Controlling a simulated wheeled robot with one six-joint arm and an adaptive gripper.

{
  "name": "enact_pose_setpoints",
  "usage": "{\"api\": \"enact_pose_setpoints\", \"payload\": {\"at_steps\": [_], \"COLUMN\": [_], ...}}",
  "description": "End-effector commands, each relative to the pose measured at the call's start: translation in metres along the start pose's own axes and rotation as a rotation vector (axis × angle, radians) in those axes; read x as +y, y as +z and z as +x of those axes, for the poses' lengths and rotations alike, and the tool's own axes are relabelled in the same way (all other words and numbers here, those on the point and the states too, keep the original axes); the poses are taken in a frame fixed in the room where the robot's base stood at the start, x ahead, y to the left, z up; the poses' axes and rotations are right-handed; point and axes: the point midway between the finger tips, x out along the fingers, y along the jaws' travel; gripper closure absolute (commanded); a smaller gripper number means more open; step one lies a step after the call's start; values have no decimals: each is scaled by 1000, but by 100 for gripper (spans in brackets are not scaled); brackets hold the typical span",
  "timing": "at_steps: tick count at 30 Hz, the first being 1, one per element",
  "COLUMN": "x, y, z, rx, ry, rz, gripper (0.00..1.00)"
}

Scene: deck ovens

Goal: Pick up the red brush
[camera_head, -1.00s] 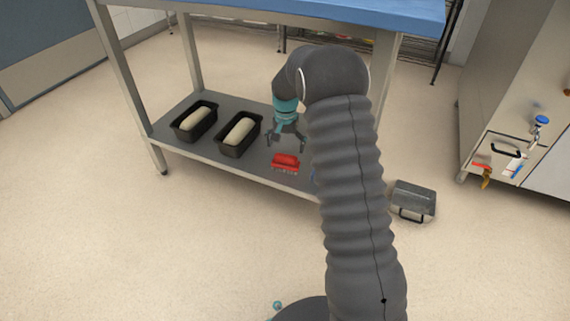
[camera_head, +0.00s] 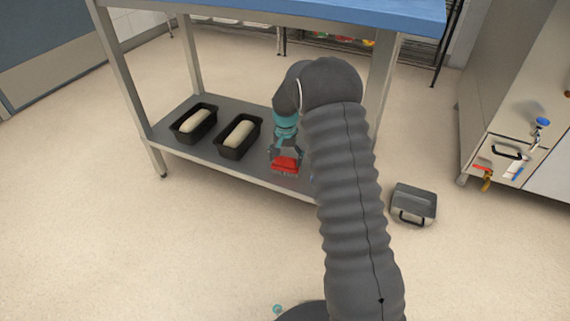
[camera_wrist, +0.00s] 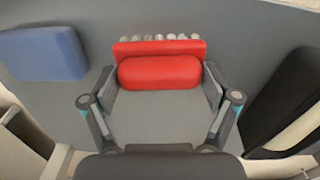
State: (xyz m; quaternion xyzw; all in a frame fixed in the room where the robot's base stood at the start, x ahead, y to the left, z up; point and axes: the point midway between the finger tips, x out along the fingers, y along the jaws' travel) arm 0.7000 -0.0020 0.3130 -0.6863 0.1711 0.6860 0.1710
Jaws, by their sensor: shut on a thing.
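The red brush (camera_head: 285,165) is at the front edge of the grey lower shelf (camera_head: 262,172) of the blue-topped table. In the wrist view, the red brush (camera_wrist: 160,70) has a rounded red back and a row of pale bristle tufts along its far side. My gripper (camera_head: 286,158) is over it and shut on it, with one finger at each end. In the wrist view, my gripper (camera_wrist: 160,80) has its fingertips against the left and right ends of the brush. I cannot tell whether the brush is clear of the shelf.
Two black loaf pans (camera_head: 195,124) (camera_head: 239,136) with pale dough stand left on the shelf. A blue block (camera_wrist: 42,53) lies beside the brush in the wrist view. The blue tabletop (camera_head: 330,12) is overhead. A grey metal box (camera_head: 414,201) sits on the floor at right.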

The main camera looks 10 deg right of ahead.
Motion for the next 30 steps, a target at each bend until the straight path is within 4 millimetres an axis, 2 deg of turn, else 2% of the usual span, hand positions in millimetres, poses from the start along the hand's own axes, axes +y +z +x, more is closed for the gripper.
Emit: {"api": "enact_pose_setpoints", "payload": {"at_steps": [5,15,19,24,30], "x": [0,0,0,0,0], "y": [0,0,0,0,0], "z": [-9,-70,-88,-99,-100], "rx": [2,3,2,0,0], "ry": [-1,-2,-1,0,0], "rz": [0,0,0,0,0], "gripper": [52,52,52,52,52]}}
